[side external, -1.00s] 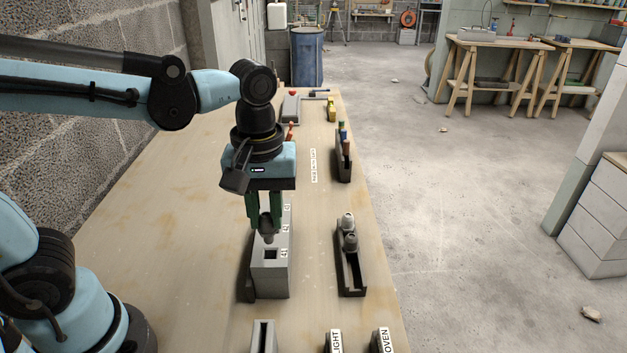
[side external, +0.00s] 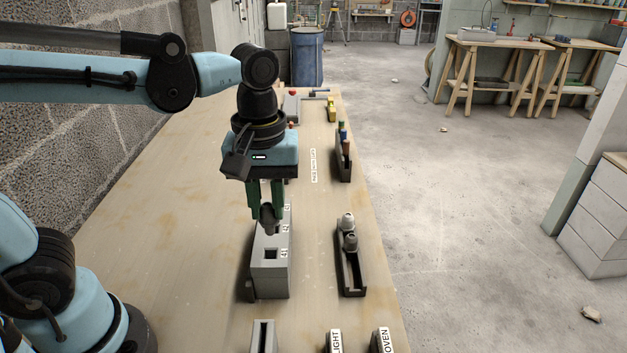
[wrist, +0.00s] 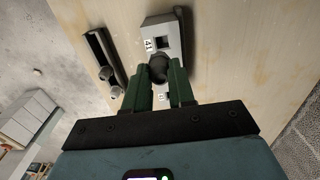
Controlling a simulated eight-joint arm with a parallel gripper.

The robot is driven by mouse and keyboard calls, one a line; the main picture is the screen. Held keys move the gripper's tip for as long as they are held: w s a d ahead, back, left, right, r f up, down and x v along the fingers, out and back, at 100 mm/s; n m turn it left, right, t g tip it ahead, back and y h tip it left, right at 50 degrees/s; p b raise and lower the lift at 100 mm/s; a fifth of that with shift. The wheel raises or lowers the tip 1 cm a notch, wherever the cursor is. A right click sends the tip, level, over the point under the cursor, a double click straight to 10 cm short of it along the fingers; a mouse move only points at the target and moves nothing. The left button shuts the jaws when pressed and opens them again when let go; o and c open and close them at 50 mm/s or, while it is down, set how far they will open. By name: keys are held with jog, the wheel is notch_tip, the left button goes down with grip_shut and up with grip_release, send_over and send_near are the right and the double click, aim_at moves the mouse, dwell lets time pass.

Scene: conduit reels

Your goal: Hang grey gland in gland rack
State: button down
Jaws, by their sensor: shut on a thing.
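My gripper (side external: 266,217) points down and is shut on the grey gland (side external: 268,226), a dark grey piece held between the green fingers. The gland also shows between the fingertips in the wrist view (wrist: 158,69). The gland rack (side external: 270,283) is a long grey block with square openings in its top and number labels along its right edge. The opening near label 41 is empty in both views. The gland is over the rack, farther back than that opening, near label 42. My gripper and the gland hide the opening below, so I cannot tell whether they touch.
A black tray (side external: 351,290) with two glands (side external: 348,231) stands right of the rack. A dark holder (side external: 343,170) with coloured pieces stands farther back. A slotted grey block (side external: 263,335) and labelled dark blocks are at the front. The tabletop left of the rack is clear.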

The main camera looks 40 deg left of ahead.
jog(key=w+d+f, duration=0.8)
jog(key=w+d, duration=0.2)
jog(key=shift+f, duration=0.15)
dwell(0.4)
jog(key=shift+f, duration=2)
dwell(0.4)
jog(key=c, duration=0.6)
grip_release()
jog(key=shift+c, duration=0.2)
jog(key=shift+r, duration=0.1)
notch_tip(320, 180, up, 7)
dwell(0.8)
